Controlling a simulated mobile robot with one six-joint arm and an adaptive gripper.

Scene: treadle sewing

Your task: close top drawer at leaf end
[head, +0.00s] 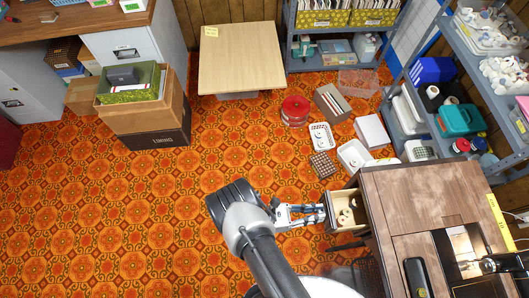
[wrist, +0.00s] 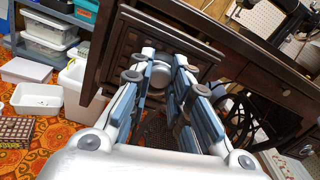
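The sewing cabinet (head: 425,190) stands at the right in the head view. A small drawer (head: 335,222) sticks out of its left end, with round spool-like things inside. In the wrist view, the dark panelled drawer front (wrist: 128,52) with a round grey knob (wrist: 160,73) faces me. My gripper (head: 318,213) is at the drawer's front. In the wrist view, my gripper's fingers (wrist: 163,62) are apart, with the knob between or just beyond their tips. I cannot tell whether they touch it.
A blue-grey shelf (head: 445,105) stands at the back right. The patterned floor (head: 150,215) to the left is clear.

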